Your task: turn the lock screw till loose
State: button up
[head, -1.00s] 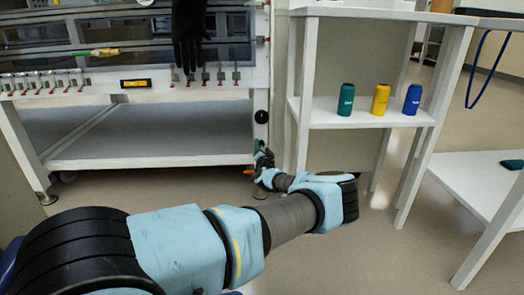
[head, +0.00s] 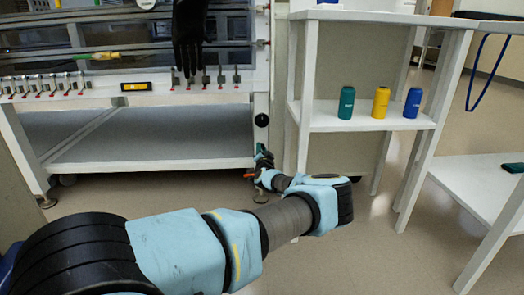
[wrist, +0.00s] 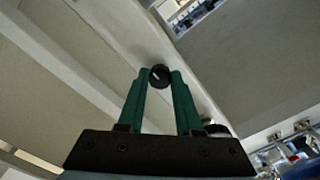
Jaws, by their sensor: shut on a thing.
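The lock screw is a small round black knob with a pale line across its face, in the wrist view (wrist: 160,77). It sits on a pale frame post. My gripper (wrist: 159,82) has green fingers, closed on the knob from both sides. In the head view my gripper (head: 262,154) is small and far off, low at the right front leg of the glovebox stand (head: 262,100). The held knob cannot be made out there. Another black knob (head: 262,120) shows on the same leg, above my gripper.
A white shelf unit (head: 305,110) stands close right of my gripper, with a green (head: 346,103), a yellow (head: 381,103) and a blue container (head: 413,102) on it. A black glove (head: 188,35) hangs from the glovebox front. The stand's lower shelf (head: 150,148) is empty.

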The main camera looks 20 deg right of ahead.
jog(key=shift+n, duration=0.4)
grip_shut()
jog(key=shift+n, duration=17.6)
jog(key=o, duration=1)
grip_release()
